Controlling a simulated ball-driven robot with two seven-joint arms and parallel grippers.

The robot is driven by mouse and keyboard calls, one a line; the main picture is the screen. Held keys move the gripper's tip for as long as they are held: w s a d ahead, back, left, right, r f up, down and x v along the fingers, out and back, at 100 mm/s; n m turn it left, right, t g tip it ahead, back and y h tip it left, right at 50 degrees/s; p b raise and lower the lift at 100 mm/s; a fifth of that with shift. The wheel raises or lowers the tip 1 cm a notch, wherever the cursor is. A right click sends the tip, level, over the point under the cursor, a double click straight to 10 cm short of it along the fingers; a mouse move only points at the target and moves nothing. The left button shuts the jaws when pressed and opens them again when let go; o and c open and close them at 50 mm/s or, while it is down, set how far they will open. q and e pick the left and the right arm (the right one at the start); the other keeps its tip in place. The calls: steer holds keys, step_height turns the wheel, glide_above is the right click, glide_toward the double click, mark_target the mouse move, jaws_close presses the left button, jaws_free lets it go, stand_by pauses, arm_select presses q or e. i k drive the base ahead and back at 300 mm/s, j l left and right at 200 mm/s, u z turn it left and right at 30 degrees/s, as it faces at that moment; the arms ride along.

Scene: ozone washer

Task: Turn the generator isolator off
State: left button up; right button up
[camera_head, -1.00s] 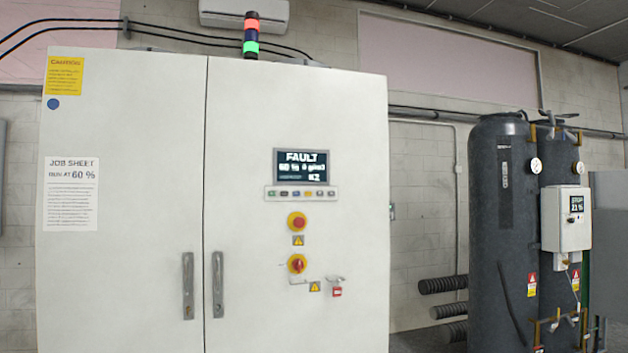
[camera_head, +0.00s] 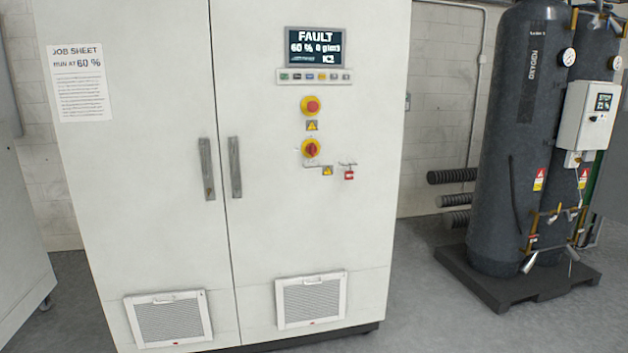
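The generator cabinet (camera_head: 320,235) stands ahead, white with two closed doors. On its right door is a red rotary isolator handle on a yellow plate (camera_head: 311,148). Above it is a red round button on a yellow base (camera_head: 311,105). The display (camera_head: 313,47) reads FAULT, 60 %, 0 g/m3 and K2. A small red padlock-like item (camera_head: 349,175) hangs at the right of the isolator, beside a yellow warning label (camera_head: 327,170). The isolator handle's exact angle is too small to tell. Neither gripper is in view.
Two upright door handles (camera_head: 206,168) and (camera_head: 235,167) sit at the cabinet's middle seam. A job sheet (camera_head: 80,83) says run at 60 %. Dark tanks (camera_head: 525,140) stand on a black plinth (camera_head: 510,290) at the right. Grey floor (camera_head: 410,300) is clear between.

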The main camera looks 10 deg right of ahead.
mark_target(311, 148)
steer(key=i+l+z, duration=0.15)
steer(key=i+l, duration=0.55)
steer(key=i, duration=0.05)
